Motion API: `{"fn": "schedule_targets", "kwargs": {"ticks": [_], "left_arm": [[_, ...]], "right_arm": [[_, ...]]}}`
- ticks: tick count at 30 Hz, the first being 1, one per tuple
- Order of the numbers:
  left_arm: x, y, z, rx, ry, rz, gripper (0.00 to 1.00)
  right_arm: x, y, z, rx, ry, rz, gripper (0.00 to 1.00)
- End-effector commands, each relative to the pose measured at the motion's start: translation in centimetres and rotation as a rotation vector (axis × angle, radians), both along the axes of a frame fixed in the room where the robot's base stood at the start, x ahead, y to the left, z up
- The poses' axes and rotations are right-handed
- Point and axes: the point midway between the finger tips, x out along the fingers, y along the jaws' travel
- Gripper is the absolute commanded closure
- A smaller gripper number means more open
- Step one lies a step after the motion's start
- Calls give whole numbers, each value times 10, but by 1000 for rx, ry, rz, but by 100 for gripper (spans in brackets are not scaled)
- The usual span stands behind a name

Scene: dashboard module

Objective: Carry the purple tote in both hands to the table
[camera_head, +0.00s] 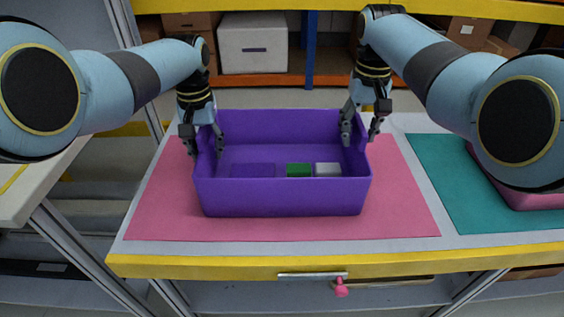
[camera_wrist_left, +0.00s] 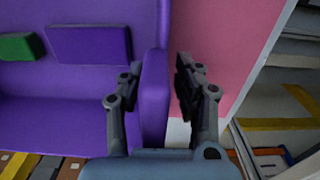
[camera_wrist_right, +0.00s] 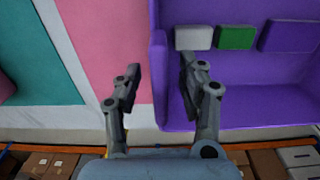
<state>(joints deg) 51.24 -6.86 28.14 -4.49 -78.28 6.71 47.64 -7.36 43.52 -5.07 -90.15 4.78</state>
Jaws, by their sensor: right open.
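The purple tote (camera_head: 282,197) sits upright on a pink mat (camera_head: 400,215) on a table. Inside it lie a purple block (camera_head: 253,170), a green block (camera_head: 299,170) and a white block (camera_head: 328,169). My left gripper (camera_head: 205,147) straddles the tote's left side wall, one finger inside and one outside. In the left wrist view the wall (camera_wrist_left: 154,95) stands between its spread fingers, with a gap on the outer side. My right gripper (camera_head: 360,141) is open around the right side wall. In the right wrist view that wall (camera_wrist_right: 158,75) is between its fingers, with gaps.
A teal mat (camera_head: 440,165) lies to the right, with a pink container (camera_head: 530,196) on it, partly hidden by my right arm. The table has a yellow front edge (camera_head: 220,266). Shelves with a white box (camera_head: 252,45) stand behind. Another pale surface (camera_head: 30,185) is at left.

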Motion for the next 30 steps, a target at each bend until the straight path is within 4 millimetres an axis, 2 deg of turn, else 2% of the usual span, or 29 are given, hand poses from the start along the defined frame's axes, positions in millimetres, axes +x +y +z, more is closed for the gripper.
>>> {"fn": "schedule_targets", "kwargs": {"ticks": [7,14,16,30], "left_arm": [[0,0,0,0,0,0,67],[0,0,0,0,1,0,97],[0,0,0,0,1,0,100],[0,0,0,0,1,0,100]], "right_arm": [[0,0,0,0,-1,0,60],[0,0,0,0,-1,0,90],[0,0,0,0,-1,0,99],[0,0,0,0,-1,0,100]]}}
